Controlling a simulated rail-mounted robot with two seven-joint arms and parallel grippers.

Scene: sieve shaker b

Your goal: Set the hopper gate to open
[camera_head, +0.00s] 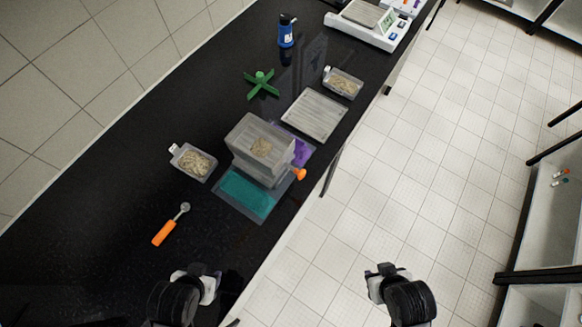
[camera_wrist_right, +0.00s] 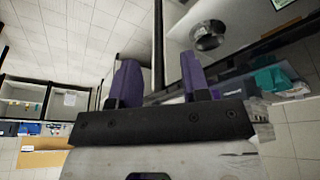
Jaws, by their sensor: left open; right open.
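The hopper (camera_head: 262,145) is a grey translucent box with grainy material inside, standing on the black bench in the head view. An orange knob (camera_head: 299,174) sticks out at its lower right side and looks like the gate handle; its setting cannot be told. My left gripper (camera_head: 205,272) is over the bench's near end, open and empty, well apart from the hopper. My right gripper (camera_head: 384,270) is over the floor to the right of the bench, away from the hopper. In the right wrist view its two purple fingers (camera_wrist_right: 160,80) are spread with nothing between them.
A teal tray (camera_head: 247,192) lies just before the hopper. A ribbed grey tray (camera_head: 314,115), green cross-shaped part (camera_head: 262,84), blue bottle (camera_head: 286,31), white scale (camera_head: 368,24) and orange-handled spoon (camera_head: 169,226) are on the bench.

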